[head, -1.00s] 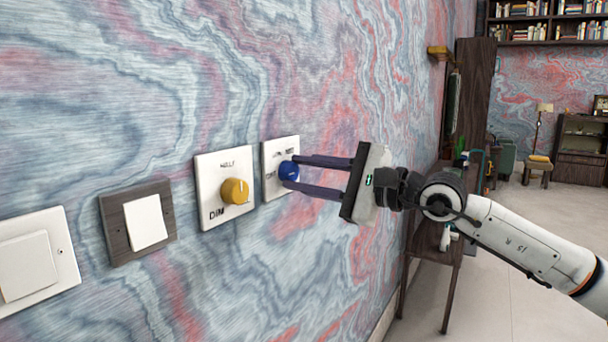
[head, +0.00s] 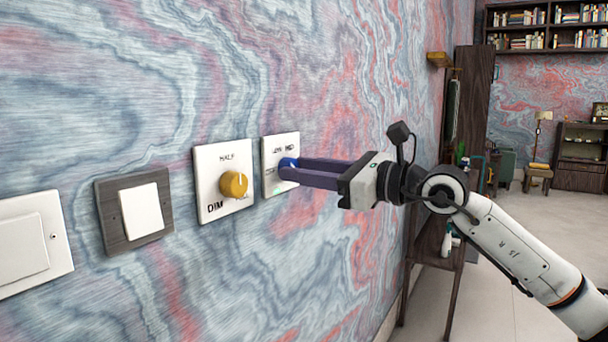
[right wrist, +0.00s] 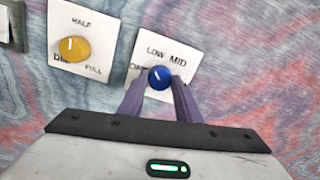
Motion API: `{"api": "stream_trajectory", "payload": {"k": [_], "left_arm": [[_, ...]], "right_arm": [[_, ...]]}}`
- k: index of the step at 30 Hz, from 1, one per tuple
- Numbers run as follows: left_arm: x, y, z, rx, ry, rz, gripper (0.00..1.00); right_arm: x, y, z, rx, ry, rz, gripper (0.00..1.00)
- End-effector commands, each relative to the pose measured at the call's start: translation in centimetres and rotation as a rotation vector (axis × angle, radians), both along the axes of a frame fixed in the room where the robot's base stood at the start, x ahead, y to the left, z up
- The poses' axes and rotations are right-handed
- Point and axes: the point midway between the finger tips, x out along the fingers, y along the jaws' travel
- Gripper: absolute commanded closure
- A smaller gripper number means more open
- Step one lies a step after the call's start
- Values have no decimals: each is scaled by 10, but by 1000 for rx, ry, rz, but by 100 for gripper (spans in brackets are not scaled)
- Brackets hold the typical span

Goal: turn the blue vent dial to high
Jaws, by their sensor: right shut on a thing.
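The blue vent dial (head: 287,163) sits on a white wall plate (head: 269,188) and is partly hidden by my fingers in the head view. In the right wrist view the dial (right wrist: 159,77) shows as a round blue knob with a white mark pointing up and left, roughly toward LOW. LOW and MID are printed above it; the high label is hidden. My right gripper (head: 292,168) reaches in from the right, its two purple fingers shut on the dial from both sides. My left gripper is not in view.
Left of the vent plate is a white plate with a yellow dial (head: 233,184), close by. Further left are a dark-framed switch (head: 141,211) and a white switch (head: 25,245). A dark wooden table (head: 437,243) stands against the wall behind my right arm.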

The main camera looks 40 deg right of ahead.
Motion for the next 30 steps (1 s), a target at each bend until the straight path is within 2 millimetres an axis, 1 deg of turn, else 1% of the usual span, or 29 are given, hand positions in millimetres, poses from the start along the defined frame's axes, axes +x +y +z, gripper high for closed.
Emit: {"api": "stream_trajectory", "payload": {"k": [12,30], "left_arm": [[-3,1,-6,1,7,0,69],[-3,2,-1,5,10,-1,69]], "right_arm": [[0,0,0,368,152,1,92],[0,0,1,894,370,1,92]]}}
